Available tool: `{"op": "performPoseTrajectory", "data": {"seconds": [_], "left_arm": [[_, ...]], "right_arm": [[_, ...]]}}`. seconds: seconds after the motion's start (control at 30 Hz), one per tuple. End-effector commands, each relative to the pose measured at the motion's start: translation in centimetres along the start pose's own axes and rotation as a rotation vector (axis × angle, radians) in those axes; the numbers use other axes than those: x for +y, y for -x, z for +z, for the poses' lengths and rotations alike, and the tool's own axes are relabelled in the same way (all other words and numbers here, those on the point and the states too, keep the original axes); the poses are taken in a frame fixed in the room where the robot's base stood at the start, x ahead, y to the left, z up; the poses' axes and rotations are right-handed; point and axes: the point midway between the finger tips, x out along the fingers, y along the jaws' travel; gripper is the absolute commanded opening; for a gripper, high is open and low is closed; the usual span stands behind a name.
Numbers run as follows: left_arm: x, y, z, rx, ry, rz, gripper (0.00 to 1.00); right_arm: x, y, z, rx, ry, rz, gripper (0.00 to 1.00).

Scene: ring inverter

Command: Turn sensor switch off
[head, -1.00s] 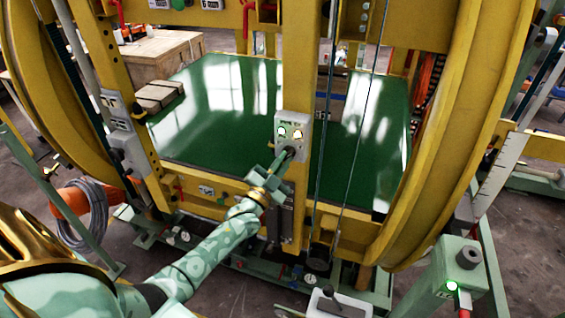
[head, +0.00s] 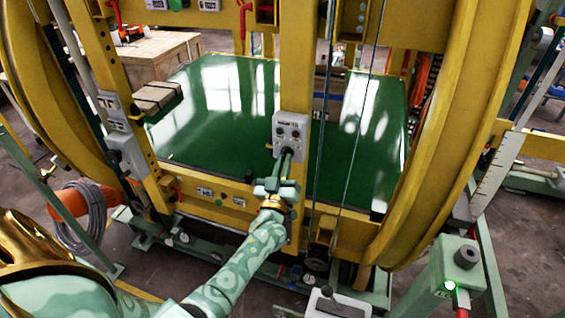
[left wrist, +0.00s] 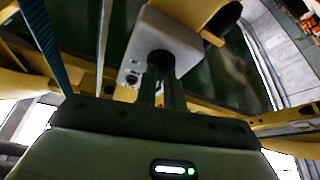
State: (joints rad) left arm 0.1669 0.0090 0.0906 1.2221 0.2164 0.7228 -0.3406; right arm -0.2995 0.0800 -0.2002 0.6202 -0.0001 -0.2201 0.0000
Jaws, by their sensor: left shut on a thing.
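The sensor switch box (head: 291,127) is a small pale grey box on the yellow upright of the ring frame. Its two round lamps near the top are dark. My left gripper (head: 287,153) reaches up from below to the dark knob on the lower part of the box and is shut on it. In the left wrist view the box (left wrist: 184,38) is ahead, and the fingers (left wrist: 163,82) close around the black switch knob (left wrist: 161,58). The fingers partly hide the knob. My right gripper is not in view.
The big yellow ring (head: 455,130) curves around the right side. Two thin cables (head: 362,120) hang right of the box. A green panel (head: 215,110) lies behind the upright. A green post box (head: 452,275) with a lit green lamp stands at lower right.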

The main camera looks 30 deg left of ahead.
Motion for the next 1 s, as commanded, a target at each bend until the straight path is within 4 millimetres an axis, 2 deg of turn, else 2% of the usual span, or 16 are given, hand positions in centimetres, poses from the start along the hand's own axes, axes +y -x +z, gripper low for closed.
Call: {"op": "performPoseTrajectory", "data": {"seconds": [0.2,0.5,1.0], "left_arm": [[0.2,0.0,-0.1,-0.003,0.172,-0.072,0.00],[0.4,0.0,-0.1,-0.003,0.341,-0.142,0.00],[0.4,0.0,0.0,-0.003,0.421,-0.175,0.00]], "right_arm": [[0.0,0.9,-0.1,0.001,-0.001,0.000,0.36],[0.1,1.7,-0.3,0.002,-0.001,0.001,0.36],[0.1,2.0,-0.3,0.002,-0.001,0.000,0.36]]}}
